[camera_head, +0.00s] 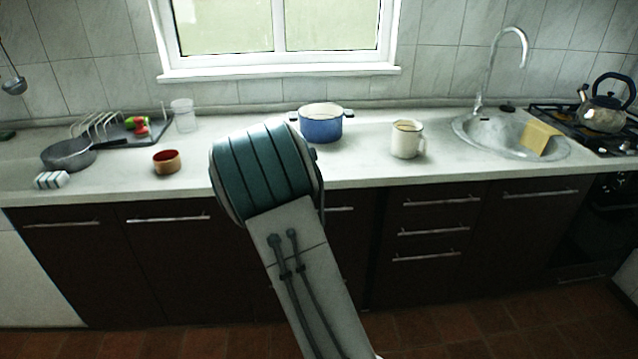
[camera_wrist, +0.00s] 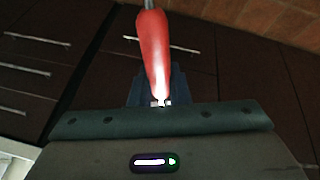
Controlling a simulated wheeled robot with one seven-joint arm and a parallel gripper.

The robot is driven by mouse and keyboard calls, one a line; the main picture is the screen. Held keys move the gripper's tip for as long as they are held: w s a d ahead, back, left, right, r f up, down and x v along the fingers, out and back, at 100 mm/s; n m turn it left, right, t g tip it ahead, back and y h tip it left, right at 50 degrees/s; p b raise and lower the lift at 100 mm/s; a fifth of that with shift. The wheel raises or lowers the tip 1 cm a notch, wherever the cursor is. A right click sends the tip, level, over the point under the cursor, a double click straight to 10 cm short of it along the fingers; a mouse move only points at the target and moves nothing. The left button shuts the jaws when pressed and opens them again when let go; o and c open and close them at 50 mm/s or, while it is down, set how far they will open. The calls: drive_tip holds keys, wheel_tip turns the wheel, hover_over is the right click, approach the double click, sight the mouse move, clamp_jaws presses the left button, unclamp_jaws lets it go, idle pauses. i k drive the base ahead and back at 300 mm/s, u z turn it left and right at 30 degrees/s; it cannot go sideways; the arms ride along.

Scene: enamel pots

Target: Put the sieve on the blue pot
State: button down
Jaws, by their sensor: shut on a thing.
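The blue pot (camera_head: 321,124) stands upright on the counter below the window, with a pale rim and small dark side handles. In the wrist view my gripper (camera_wrist: 161,100) is shut on the end of a red handle (camera_wrist: 154,45), taken to be the sieve's. A thin metal shaft leaves the handle at the top edge; the sieve's bowl is out of view. In the head view my arm hides the gripper and the sieve. The wrist view shows cabinet fronts and floor behind the handle, with no pot in it.
A cream mug (camera_head: 405,140) stands right of the pot, and a red-brown bowl (camera_head: 166,162) to its left. The sink (camera_head: 490,133) and kettle (camera_head: 603,108) are at right.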

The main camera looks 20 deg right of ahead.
sight(322, 126)
drive_tip(key=z, duration=2.95)
drive_tip(key=k, duration=1.2)
drive_tip(key=u, duration=1.7)
drive_tip(key=i, duration=0.5)
drive_tip(key=u, duration=0.05)
